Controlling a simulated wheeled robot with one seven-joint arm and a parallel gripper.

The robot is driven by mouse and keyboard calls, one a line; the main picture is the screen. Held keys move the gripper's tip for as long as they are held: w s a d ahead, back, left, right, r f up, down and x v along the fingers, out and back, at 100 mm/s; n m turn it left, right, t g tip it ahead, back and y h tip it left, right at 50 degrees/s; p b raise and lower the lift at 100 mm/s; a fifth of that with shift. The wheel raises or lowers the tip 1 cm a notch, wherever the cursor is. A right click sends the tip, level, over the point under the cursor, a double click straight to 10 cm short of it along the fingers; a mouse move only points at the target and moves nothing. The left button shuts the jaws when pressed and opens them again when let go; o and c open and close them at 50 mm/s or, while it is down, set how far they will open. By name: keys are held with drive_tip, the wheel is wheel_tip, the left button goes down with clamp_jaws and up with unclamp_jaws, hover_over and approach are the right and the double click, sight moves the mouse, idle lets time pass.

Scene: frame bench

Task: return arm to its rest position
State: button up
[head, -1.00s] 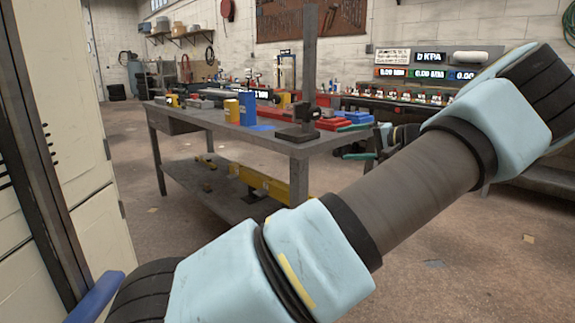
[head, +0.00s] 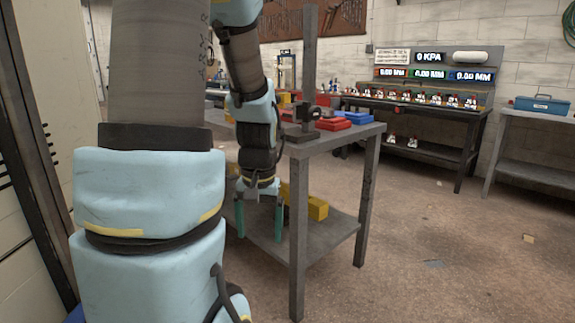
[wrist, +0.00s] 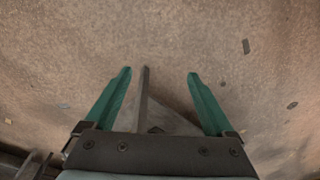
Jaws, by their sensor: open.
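My gripper (head: 259,219) hangs fingers down in the head view, in front of the grey workbench (head: 340,145). Its two green fingers are apart with nothing between them. In the wrist view my gripper (wrist: 160,88) is also open and empty, over brown concrete floor. A grey post or bench edge shows beyond the fingers there. My own light-blue arm fills the left of the head view and hides much of the bench.
The bench bears red blocks (head: 333,124) and an upright post (head: 309,50). A yellow beam (head: 305,203) lies on its lower shelf. A gauge bench (head: 420,105) and a side table with a blue toolbox (head: 543,104) stand at the back right.

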drive_tip(key=s+r+p, duration=0.2)
drive_tip(key=r+p, duration=0.6)
drive_tip(key=s+r+p, duration=0.1)
drive_tip(key=r+p, duration=0.7)
drive_tip(key=shift+s+a+r+t+h, duration=0.3)
drive_tip(key=shift+s, duration=0.05)
